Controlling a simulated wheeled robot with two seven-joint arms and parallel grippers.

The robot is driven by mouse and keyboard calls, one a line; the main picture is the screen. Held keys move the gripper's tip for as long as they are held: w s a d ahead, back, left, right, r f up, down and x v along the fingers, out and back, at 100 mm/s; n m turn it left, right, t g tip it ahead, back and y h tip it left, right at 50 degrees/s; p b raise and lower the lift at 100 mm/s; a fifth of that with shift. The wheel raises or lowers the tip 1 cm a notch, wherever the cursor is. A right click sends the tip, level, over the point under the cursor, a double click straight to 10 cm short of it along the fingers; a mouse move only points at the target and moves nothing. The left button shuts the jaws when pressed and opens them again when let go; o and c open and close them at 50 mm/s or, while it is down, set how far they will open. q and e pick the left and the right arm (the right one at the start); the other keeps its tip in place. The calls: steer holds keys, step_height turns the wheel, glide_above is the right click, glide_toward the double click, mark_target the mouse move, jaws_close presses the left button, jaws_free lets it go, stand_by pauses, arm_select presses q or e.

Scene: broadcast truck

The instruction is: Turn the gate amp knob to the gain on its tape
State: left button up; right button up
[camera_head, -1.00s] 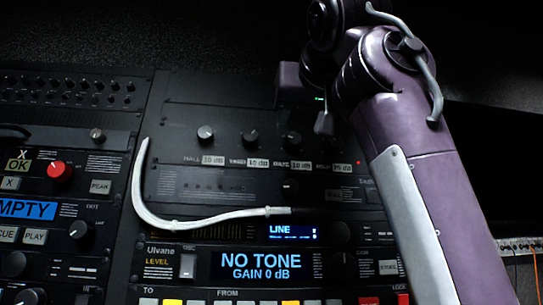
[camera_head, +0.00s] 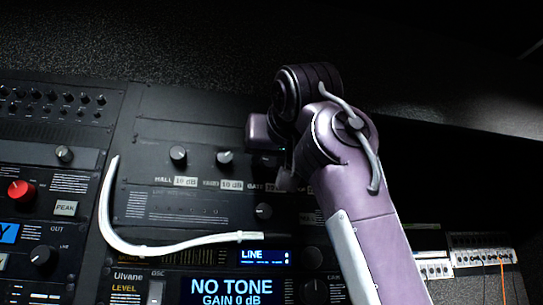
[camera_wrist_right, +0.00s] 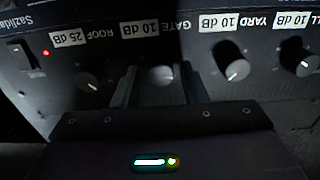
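The gate amp knob (camera_wrist_right: 161,76) is a dark round knob in the right wrist view, under an upside-down GATE label with a white tape (camera_wrist_right: 138,28) reading 10 dB. My right gripper (camera_wrist_right: 158,84) has its two fingers on either side of this knob, with a gap showing between knob and fingers. The knob's pointer is not clear. In the head view my right gripper (camera_head: 284,178) is over the panel and hides the gate knob; part of the gate tape shows beside it. My left gripper is not in view.
The yard knob (camera_wrist_right: 231,61) and hall knob (camera_wrist_right: 299,61) are on one side of the gate knob, the roof knob (camera_wrist_right: 88,79) on the other. A pale curved cable (camera_head: 130,242) lies across the panel below. A screen (camera_head: 232,290) reads NO TONE, GAIN 0 dB.

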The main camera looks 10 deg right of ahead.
steer(key=c, duration=0.5)
steer(key=shift+c, duration=1.2)
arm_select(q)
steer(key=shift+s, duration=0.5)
arm_select(e)
steer(key=shift+m, duration=0.3)
steer(key=m, duration=0.2)
steer(key=shift+m, duration=0.3)
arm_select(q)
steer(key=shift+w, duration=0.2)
arm_select(e)
steer(key=shift+m, duration=2.3)
